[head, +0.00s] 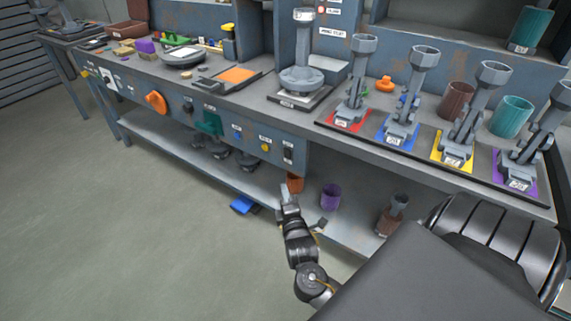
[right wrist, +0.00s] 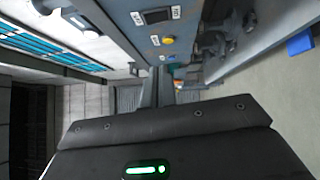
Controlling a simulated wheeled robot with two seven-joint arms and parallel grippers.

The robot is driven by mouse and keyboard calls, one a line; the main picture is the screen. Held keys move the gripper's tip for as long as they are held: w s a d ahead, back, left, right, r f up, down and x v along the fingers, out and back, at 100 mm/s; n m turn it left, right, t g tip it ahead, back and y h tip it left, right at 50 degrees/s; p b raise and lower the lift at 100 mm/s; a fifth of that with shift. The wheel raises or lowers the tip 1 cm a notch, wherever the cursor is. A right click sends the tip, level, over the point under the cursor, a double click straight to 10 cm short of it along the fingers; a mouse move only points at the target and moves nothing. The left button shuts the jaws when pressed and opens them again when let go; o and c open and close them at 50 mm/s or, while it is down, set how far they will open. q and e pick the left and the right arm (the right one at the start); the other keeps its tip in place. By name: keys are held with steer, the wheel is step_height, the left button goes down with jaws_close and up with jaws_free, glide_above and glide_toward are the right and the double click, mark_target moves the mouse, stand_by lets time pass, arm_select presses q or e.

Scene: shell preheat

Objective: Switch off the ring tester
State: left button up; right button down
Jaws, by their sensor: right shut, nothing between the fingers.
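The ring tester (head: 302,75) is a grey post on a round base, standing on the bench beneath a "RING TEST" sign (head: 332,31). A small red light (head: 321,9) shows above the sign. A dark rocker switch (head: 288,153) sits at the right end of the bench's front panel; what it controls is too small to read. It also shows in the right wrist view (right wrist: 156,16), its position unclear. My right gripper (head: 289,192) is shut and empty, below and apart from the switch. Its fingers show in the right wrist view (right wrist: 157,88). My left gripper is not in view.
Several grey stands rise from coloured pads (head: 396,133) on the bench's right. A purple cup (head: 331,196) stands on the lower shelf. Floor at left (head: 110,220) is clear.

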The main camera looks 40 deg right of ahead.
mark_target(287, 154)
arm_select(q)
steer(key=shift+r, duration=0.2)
arm_select(e)
steer(key=shift+d+r, duration=0.1)
steer(key=shift+r, duration=0.25)
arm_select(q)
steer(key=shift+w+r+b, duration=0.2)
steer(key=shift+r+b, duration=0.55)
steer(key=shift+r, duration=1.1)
arm_select(e)
steer(key=shift+s+d+x, duration=0.25)
steer(key=shift+d+x, duration=0.15)
steer(key=shift+x, duration=1.75)
steer(key=shift+s+d+x, duration=0.2)
steer(key=shift+d+x, duration=0.25)
steer(key=shift+x, duration=1.65)
steer(key=shift+s+d+x, duration=0.25)
steer(key=shift+d+x, duration=0.15)
steer(key=shift+x, duration=1.75)
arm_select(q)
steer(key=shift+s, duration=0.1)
arm_select(e)
steer(key=shift+r, duration=0.15)
